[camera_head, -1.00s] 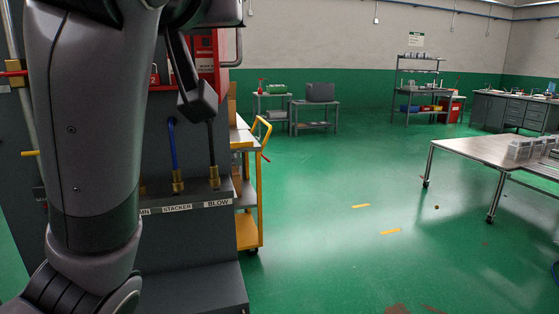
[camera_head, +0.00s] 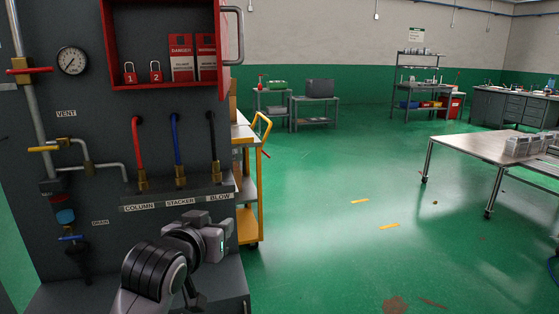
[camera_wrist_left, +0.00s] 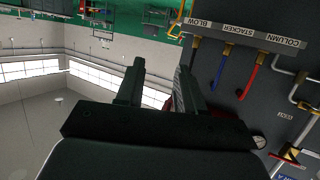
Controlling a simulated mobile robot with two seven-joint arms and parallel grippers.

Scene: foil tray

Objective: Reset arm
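My left arm comes in low at the left of the head view, in front of the grey panel (camera_head: 85,200). Its wrist is near the panel's lower ledge, and its fingers are not clear there. In the left wrist view, my left gripper (camera_wrist_left: 160,72) has its two dark fingers apart with nothing between them. That view shows the panel upside down on the right, with the wall and windows on the left. My right gripper is in neither view.
The panel carries a red hose (camera_head: 138,150), a blue hose (camera_head: 176,140), a black hose (camera_head: 213,140), a gauge (camera_head: 72,60) and a red lockout box (camera_head: 160,85). A yellow cart (camera_head: 257,190) stands beside it. A table (camera_head: 470,147) is at right.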

